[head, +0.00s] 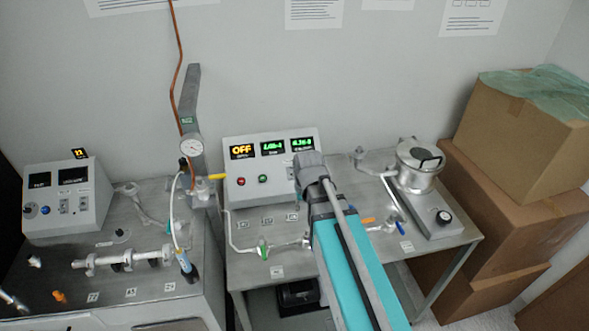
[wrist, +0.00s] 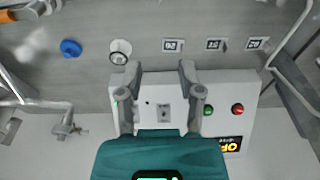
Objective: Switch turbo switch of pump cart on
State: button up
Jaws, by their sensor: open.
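The pump cart's control box (head: 232,160) stands on the middle table. Its left display reads OFF in orange, and two displays beside it show green characters. A small switch plate (wrist: 166,114) is on the box face in the wrist view, beside the green button (wrist: 208,110) and red button (wrist: 238,109). I cannot read its label or tell its lever position. My gripper (wrist: 160,70) is open and empty, with its fingers on either side of the switch plate in that view. In the head view my gripper (head: 307,162) hides the box's right part.
A second control box (head: 72,205) stands on the left cart. A pressure gauge (head: 192,146) and thin tubes rise between the carts. A metal chamber (head: 418,165) stands right of my arm. Cardboard boxes (head: 515,150) are stacked at the right. Fittings and tubing lie on the tabletop.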

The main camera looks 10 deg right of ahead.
aim_at(292, 174)
jog(key=w+r+t+p, duration=0.3)
jog(key=w+r+p, duration=0.2)
jog(key=w, duration=1)
notch_tip(292, 174, up, 3)
jog(key=shift+f, duration=0.15)
jog(key=shift+w+f, duration=0.1)
jog(key=shift+f, duration=0.1)
jog(key=b+x, duration=1.2)
jog(key=x, duration=0.1)
jog(key=shift+f+b, duration=0.2)
jog(key=shift+b, duration=0.1)
grip_shut()
jog(key=shift+d, duration=0.2)
jog(key=shift+w+a, duration=0.1)
